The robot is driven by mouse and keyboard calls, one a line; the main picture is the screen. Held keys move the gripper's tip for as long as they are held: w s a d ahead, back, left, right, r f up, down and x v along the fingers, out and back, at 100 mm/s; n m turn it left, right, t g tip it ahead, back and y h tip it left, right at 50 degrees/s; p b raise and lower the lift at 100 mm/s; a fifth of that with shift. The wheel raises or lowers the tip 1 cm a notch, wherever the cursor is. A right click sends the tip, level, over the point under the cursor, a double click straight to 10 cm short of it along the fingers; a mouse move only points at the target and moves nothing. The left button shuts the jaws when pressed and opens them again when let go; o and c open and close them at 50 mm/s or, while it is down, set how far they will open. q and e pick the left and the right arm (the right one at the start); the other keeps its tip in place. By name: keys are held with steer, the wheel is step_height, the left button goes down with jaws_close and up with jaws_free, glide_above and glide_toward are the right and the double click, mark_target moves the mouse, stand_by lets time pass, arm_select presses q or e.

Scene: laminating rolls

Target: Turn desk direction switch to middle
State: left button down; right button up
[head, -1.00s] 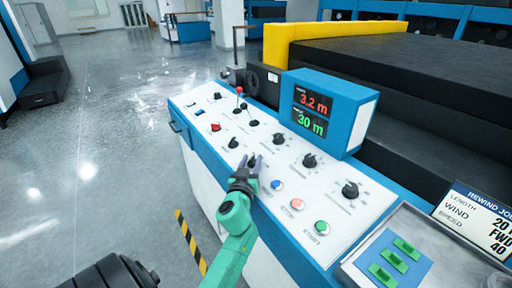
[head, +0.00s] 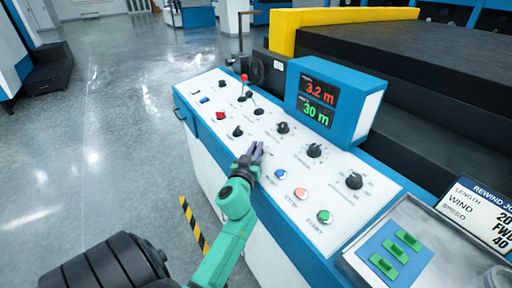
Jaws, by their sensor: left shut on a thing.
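The white, blue-edged control desk (head: 285,205) runs diagonally through the middle of the head view. My left gripper (head: 256,149), on a green arm, is on the panel, in the row with a black knob (head: 238,131) and the blue button (head: 280,174). It is shut on a small switch knob between its fingers. The fingers hide that knob, so its pointing direction cannot be read. Its label is also too small to read. My right gripper is out of view.
Other black knobs (head: 314,150) stand close by, with a red-tipped lever (head: 245,79). Red (head: 301,193) and green (head: 324,216) buttons lie nearer. A display box (head: 340,105) reads 3.2 m and 30 m. A job sign (head: 483,215) shows WIND FWD. Open floor lies left.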

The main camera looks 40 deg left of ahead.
arm_select(q)
steer(key=m+h+p, duration=0.1)
steer(key=h, duration=0.1)
steer(key=m+t+h+p, duration=0.1)
steer(key=m+h, duration=0.1)
steer(key=shift+a+r+t, duration=0.1)
steer(key=shift+r+t, duration=0.1)
steer(key=shift+t, duration=0.1)
steer(key=m+h+p, duration=0.1)
steer(key=m+h, duration=0.2)
steer(key=h, duration=0.1)
steer(key=shift+f+p, duration=0.1)
steer(key=shift+p, duration=0.25)
steer(key=shift+f+m+h, duration=0.1)
steer(key=shift+m+h, duration=1.6)
steer(key=shift+h, duration=0.6)
steer(key=c, duration=0.9)
jaws_free()
steer(key=shift+w+f, duration=0.15)
steer(key=shift+w, duration=0.05)
